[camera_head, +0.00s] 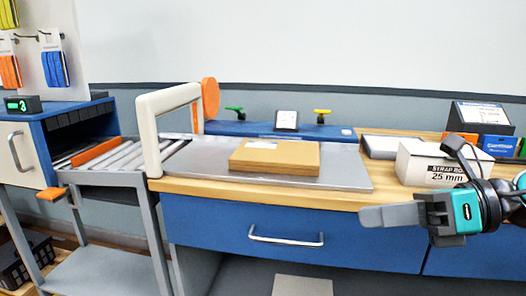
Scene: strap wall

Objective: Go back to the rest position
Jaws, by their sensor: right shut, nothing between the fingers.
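My right gripper (392,215) comes in from the right edge in the head view. Its grey fingers are shut with nothing between them, and they point left in front of the bench's front edge. My left gripper is not in the picture. A flat brown cardboard box (274,155) lies on the grey metal plate (205,158) of the bench, behind and to the left of my right gripper, apart from it.
A white arch (150,130) stands at the bench's left end by a roller conveyor (122,158). A white "STRAP 25 mm" box (420,166) sits behind my right gripper. A blue drawer (290,232) is below the worktop. Strap packs (54,68) hang at upper left.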

